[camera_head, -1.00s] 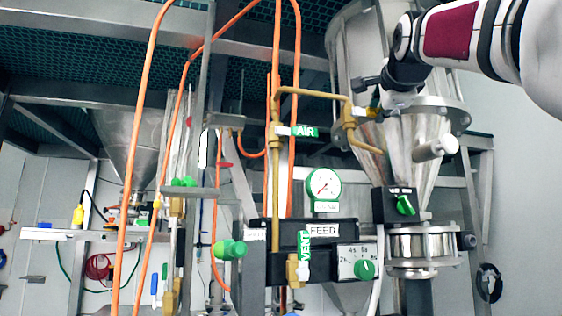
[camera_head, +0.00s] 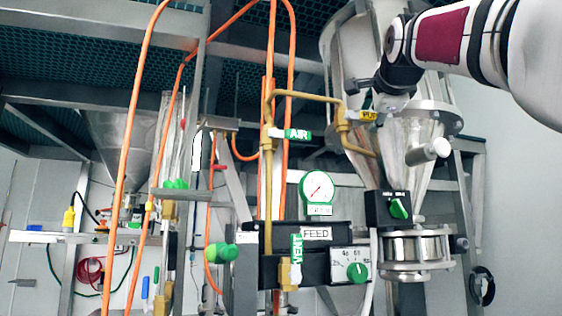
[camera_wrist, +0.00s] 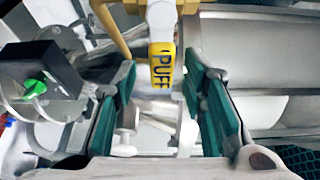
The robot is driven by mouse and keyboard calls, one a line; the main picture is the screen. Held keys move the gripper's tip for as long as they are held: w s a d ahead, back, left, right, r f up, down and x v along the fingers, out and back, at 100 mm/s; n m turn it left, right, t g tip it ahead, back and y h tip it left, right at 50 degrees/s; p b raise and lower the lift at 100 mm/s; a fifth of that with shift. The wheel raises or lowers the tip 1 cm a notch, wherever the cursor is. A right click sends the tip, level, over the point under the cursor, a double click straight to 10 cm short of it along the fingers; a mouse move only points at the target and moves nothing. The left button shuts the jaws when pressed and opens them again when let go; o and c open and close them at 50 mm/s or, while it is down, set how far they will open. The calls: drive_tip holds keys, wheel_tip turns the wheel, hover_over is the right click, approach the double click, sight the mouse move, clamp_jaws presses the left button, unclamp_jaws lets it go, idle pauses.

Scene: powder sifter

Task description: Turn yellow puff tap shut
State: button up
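The puff tap's yellow handle (camera_head: 368,115) sits on the brass pipe in front of the steel hopper. It points to the right, across the upright part of the pipe. In the wrist view the yellow handle (camera_wrist: 161,66) with its PUFF label stands between my two green-padded fingers, with gaps on both sides. My gripper (camera_head: 376,100) is just above the handle in the head view. It is open and holds nothing. The fingertips' exact depth relative to the handle is hard to tell.
The green AIR tap (camera_head: 298,134) is to the left on the same pipework. The steel hopper (camera_head: 405,140) stands close behind my gripper. A black box with a green knob (camera_head: 399,208) is below. A pressure gauge (camera_head: 317,188) and orange hoses (camera_head: 291,110) are to the left.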

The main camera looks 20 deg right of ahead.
drive_tip(key=shift+s, duration=0.1)
drive_tip(key=v, duration=1.2)
drive_tip(key=shift+a, duration=0.1)
drive_tip(key=w+a+f+n+g+y+b, duration=0.1)
drive_tip(key=a+f+n+g+y, duration=0.3)
drive_tip(key=f, duration=0.9)
drive_tip(key=w+a+f+n+g, duration=0.1)
drive_tip(key=a+f+n, duration=0.35)
drive_tip(key=f, duration=0.95)
drive_tip(key=s+a+f+n+g, duration=0.1)
drive_tip(key=s+f+n+g, duration=0.1)
drive_tip(key=f, duration=0.8)
drive_tip(key=s+a+f+n+g+y, duration=0.1)
drive_tip(key=s+f+n, duration=0.4)
drive_tip(key=f, duration=0.5)
drive_tip(key=s+a+f+n+g+y+b, duration=0.1)
drive_tip(key=s+a+f+n+g, duration=0.2)
drive_tip(key=f+n, duration=0.3)
wheel_tip(320, 180, down, 5)
drive_tip(key=shift+s+r+n, duration=0.1)
drive_tip(key=shift+s+n, duration=0.25)
drive_tip(key=shift+s, duration=0.35)
